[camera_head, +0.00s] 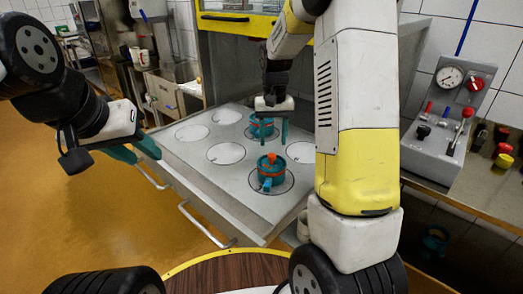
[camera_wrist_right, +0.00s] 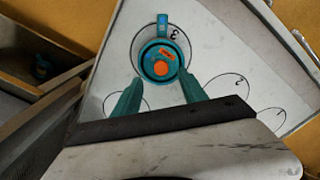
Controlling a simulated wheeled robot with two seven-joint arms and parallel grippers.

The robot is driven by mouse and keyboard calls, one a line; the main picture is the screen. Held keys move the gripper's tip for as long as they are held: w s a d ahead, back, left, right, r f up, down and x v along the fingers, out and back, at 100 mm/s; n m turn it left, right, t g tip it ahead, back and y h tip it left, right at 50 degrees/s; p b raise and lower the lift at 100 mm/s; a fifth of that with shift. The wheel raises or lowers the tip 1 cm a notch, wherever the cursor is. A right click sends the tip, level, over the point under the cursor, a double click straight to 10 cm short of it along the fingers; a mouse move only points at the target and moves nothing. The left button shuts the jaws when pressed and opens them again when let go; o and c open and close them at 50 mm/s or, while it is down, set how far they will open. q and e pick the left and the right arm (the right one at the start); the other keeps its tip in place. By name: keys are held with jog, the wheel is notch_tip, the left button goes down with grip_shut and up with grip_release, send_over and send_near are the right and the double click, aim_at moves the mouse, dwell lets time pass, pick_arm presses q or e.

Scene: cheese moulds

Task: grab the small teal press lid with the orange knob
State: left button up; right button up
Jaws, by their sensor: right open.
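A small teal press piece with an orange knob (camera_head: 271,168) stands on a near circle of the grey worktop. In the right wrist view what looks like the same piece, with its orange knob (camera_wrist_right: 160,67), sits in the circle marked 3, just beyond the fingertips. My right gripper (camera_head: 270,138) points down over the worktop behind that piece; its teal fingers (camera_wrist_right: 163,84) are apart and empty. A second teal and orange piece (camera_head: 262,126) shows behind the right fingers, partly hidden. My left gripper (camera_head: 136,153) hangs left of the worktop, fingers apart and empty.
The worktop (camera_head: 186,158) has several empty marked circles and a metal rail (camera_head: 205,229) along its left edge. A gauge panel (camera_head: 442,115) stands on the right counter. A dark teal item (camera_head: 435,241) is low at right. Orange floor (camera_head: 90,220) is open at left.

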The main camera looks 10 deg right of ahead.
aim_at(272, 155)
notch_tip(272, 155, down, 6)
jog(key=shift+w+a+f, duration=0.1)
jog(key=shift+w, duration=0.05)
grip_shut()
dwell(0.3)
